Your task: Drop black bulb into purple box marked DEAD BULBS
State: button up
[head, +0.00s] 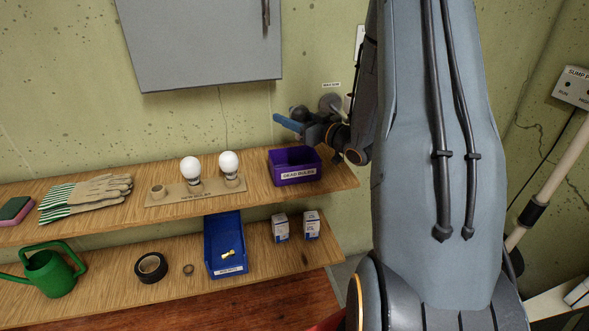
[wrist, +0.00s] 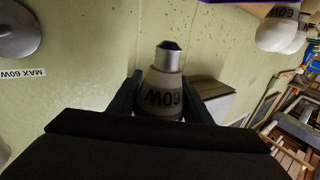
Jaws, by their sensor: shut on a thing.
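My gripper (head: 300,122) is shut on the black bulb, a dark round shape (head: 298,112) partly hidden in the head view. In the wrist view the bulb (wrist: 162,96) sits between both fingers, with darkened glass marked 60W and its metal base pointing away from the palm. The purple box (head: 298,176), labelled DEAD BULBS, stands at the right end of the upper shelf. My gripper is above the box in the head picture and apart from it. The inside of the box shows only in part.
A round grey fitting (head: 330,102) is on the wall beside my gripper, under a MAX 60W label. Two white bulbs (head: 229,162) stand in a holder left of the box on the upper shelf (head: 340,177). A grey cabinet (head: 200,45) hangs above. A blue bin (head: 222,235) stands below.

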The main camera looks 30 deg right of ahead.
notch_tip(320, 180, down, 6)
jog(key=b, duration=0.4)
jog(key=shift+r, duration=0.1)
jog(key=o, duration=1.1)
jog(key=shift+o, duration=0.2)
jog(key=b+v, duration=0.1)
jog(key=v, duration=0.6)
jog(key=shift+s+b, duration=0.35)
jog(key=shift+b, duration=0.05)
